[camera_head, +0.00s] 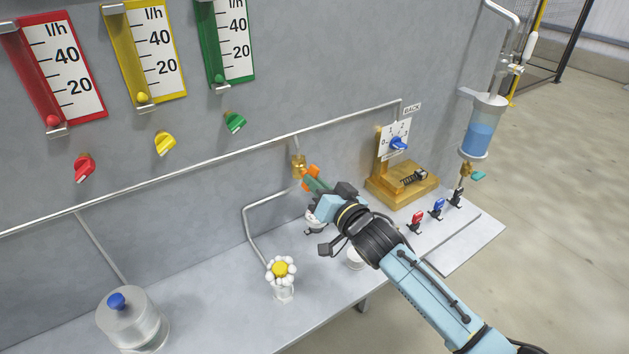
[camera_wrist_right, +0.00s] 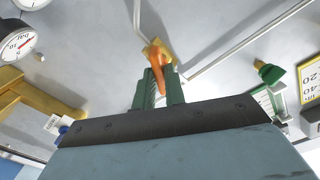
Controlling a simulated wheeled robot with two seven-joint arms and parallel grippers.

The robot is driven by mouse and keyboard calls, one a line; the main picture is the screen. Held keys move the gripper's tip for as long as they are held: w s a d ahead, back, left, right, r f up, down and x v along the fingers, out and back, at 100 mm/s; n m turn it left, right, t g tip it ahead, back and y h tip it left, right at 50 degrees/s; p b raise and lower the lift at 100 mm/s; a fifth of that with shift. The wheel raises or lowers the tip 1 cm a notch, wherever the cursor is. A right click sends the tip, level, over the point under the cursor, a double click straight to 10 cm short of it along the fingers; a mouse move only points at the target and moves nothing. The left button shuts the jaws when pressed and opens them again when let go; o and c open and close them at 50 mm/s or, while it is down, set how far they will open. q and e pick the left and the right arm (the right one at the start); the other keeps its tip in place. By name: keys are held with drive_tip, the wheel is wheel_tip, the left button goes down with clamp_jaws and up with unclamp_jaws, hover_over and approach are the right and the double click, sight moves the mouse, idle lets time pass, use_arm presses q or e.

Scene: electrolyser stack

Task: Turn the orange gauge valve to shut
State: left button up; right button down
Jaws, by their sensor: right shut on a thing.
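The orange gauge valve (camera_head: 311,172) sits on a brass fitting (camera_head: 298,163) on the pipe at the grey back panel. My right gripper (camera_head: 316,183) comes in from the right and is shut on the valve's orange handle. In the right wrist view the orange handle (camera_wrist_right: 161,76) lies between the two green fingers, with the brass body behind it. My fingers hide part of the handle in the head view. A dial gauge marked bar with a red needle (camera_wrist_right: 14,43) shows at the left of the wrist view. My left gripper is not in view.
Red (camera_head: 84,167), yellow (camera_head: 164,143) and green (camera_head: 234,122) knobs sit under the flow meters. A flower-like stand (camera_head: 281,270) and a blue-knobbed glass jar (camera_head: 134,321) are on the bench.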

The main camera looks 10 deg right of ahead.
drive_tip(key=shift+m+p, duration=0.7)
drive_tip(key=shift+m, duration=1)
drive_tip(key=shift+m+p, duration=0.8)
drive_tip(key=shift+m, duration=1.5)
